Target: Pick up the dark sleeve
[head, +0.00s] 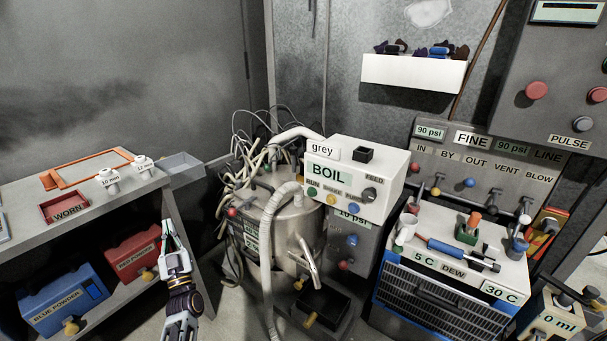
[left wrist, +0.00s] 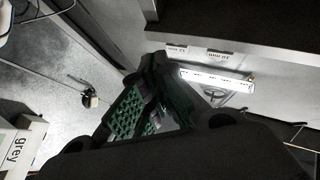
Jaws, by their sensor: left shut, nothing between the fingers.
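I cannot single out the dark sleeve with certainty. Small dark pieces (head: 392,48) lie on the white wall shelf (head: 412,73) at the upper right in the head view, too small to identify. My left gripper (head: 172,226) is upright at the lower left, in front of the bench's right end, well away from that shelf. It is shut and empty. In the left wrist view its dark green fingers (left wrist: 155,108) show with nothing between them. My right gripper is not in view.
The BOIL unit (head: 340,180) and steel pot (head: 290,235) stand in the middle. The DEW cooler (head: 450,290), with small tools on top, stands at right.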

